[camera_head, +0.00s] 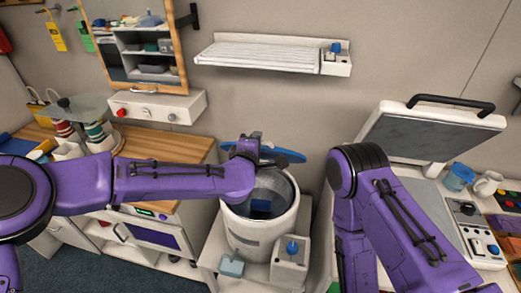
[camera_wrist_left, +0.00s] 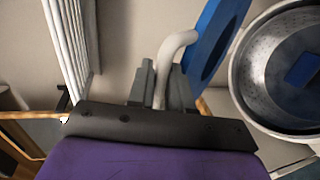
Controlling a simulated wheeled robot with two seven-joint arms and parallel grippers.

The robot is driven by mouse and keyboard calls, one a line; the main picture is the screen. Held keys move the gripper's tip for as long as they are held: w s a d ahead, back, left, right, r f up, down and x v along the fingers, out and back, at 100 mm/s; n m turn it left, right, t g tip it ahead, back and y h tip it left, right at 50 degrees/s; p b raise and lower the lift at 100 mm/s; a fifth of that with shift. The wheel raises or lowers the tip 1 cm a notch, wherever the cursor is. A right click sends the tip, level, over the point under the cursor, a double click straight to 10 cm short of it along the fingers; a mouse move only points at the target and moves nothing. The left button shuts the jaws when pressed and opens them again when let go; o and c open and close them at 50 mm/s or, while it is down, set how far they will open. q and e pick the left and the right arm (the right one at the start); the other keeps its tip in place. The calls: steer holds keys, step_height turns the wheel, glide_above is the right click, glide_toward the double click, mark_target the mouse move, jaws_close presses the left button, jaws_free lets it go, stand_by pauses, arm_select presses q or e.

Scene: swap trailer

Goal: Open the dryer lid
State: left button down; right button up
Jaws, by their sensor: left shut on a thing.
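The dryer (camera_head: 258,238) is a white round tub with a perforated metal drum, and it stands in the middle of the head view. Its blue lid (camera_head: 291,155) is raised at the back, and the drum mouth is uncovered. A blue item (camera_wrist_left: 303,70) lies inside the drum. My left gripper (camera_head: 247,143) is above the rim at the lid. In the left wrist view its fingers (camera_wrist_left: 163,84) are shut on the pale curved lid handle (camera_wrist_left: 176,46), beside the blue lid (camera_wrist_left: 214,42). My right arm bends down at the right, and its gripper is out of view.
A control box with a blue knob (camera_head: 291,258) stands in front of the dryer. A press with a raised lid (camera_head: 430,130) is at the right. A wall rack (camera_head: 258,53) hangs above. A wooden counter (camera_head: 180,146) is at the left.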

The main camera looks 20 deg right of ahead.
arm_select(q)
steer(key=shift+w+r, duration=0.1)
stand_by(0.3)
steer(key=c, duration=1.2)
jaws_free()
steer(key=shift+s, duration=0.2)
steer(key=b+v, duration=0.4)
steer(key=v, duration=0.6)
steer(key=shift+s+a, duration=0.1)
